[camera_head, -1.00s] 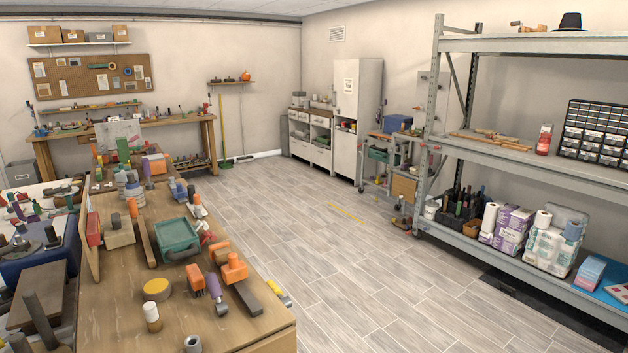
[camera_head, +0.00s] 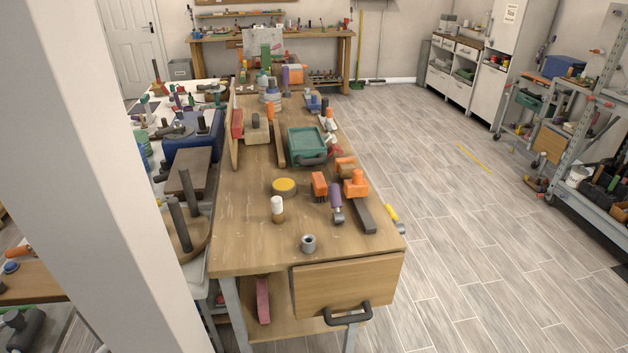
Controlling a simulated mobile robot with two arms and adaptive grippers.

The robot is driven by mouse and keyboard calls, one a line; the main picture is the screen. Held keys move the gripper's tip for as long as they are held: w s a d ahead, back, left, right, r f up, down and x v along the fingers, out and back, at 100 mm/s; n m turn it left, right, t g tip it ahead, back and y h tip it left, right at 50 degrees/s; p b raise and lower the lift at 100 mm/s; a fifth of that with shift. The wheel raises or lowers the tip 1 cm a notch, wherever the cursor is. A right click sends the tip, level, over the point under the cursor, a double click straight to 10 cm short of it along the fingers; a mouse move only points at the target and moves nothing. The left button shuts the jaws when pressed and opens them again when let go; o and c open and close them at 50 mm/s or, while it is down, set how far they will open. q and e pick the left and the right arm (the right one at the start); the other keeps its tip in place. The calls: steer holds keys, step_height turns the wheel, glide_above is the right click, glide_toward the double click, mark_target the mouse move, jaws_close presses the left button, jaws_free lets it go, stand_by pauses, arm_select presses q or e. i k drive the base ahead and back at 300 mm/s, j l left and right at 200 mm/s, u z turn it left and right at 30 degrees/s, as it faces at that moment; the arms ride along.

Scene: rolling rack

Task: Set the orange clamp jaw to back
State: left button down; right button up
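An orange clamp jaw (camera_head: 356,185) with a knob on top stands on the wooden workbench (camera_head: 238,230), near its right edge. A dark grey bar (camera_head: 366,217) runs from it toward the front of the bench; I take the two to be one clamp. A second orange piece (camera_head: 345,164) lies just behind it; its exact shape is hard to tell. Neither of my grippers shows in the head view.
Near the clamp lie an orange brush (camera_head: 319,184), a purple-handled tool (camera_head: 336,202), a yellow disc (camera_head: 284,187) and a teal tray (camera_head: 308,143). A white pillar (camera_head: 95,150) blocks the left side.

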mark_target(357, 187)
steer(key=i+l+u, duration=0.15)
steer(key=l+u, duration=0.35)
steer(key=l, duration=0.45)
steer(key=l+u, duration=0.45)
steer(key=l, duration=1.25)
